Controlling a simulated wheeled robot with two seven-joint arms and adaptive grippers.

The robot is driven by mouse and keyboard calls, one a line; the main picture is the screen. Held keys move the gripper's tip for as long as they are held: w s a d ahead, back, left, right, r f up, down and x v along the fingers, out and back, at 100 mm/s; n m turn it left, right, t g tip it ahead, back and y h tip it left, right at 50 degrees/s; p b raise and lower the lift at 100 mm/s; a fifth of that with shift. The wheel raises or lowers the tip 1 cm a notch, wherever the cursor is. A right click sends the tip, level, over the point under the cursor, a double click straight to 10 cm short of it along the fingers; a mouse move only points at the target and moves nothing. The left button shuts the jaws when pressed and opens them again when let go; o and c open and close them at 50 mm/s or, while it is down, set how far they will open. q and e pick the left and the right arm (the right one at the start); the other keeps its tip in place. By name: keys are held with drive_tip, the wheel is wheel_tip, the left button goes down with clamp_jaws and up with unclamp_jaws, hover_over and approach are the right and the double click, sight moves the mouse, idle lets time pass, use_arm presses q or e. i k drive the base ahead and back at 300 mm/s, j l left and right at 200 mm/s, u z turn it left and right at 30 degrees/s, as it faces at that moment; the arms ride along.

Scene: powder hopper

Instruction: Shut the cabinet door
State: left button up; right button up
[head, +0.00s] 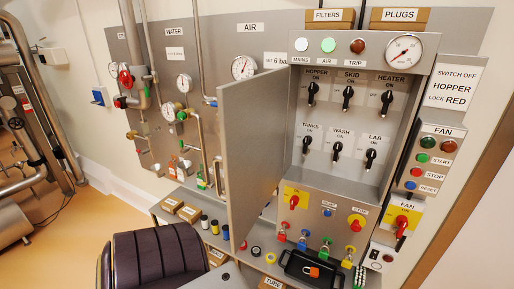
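The grey control cabinet (338,172) stands at the right of the head view. Its plain grey door (254,150) is hinged on the cabinet's left side. The door stands open, swung out to the left and toward me, so the switches inside show. Two rows of black rotary switches, including the HOPPER switch (312,93) and the LAB switch (371,158), sit in the recess. The door hides part of the wall board behind it. Neither of my grippers is in view.
A shelf with small bottles and boxes (189,214) runs left of the door. A dark ribbed object (155,256) fills the lower left foreground.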

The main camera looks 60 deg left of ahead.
sight(253, 110)
drive_tip(key=k+j+u, duration=0.25)
drive_tip(key=j, duration=0.8)
drive_tip(key=i+j+u, duration=0.1)
drive_tip(key=j+u, duration=0.15)
drive_tip(key=j, duration=0.75)
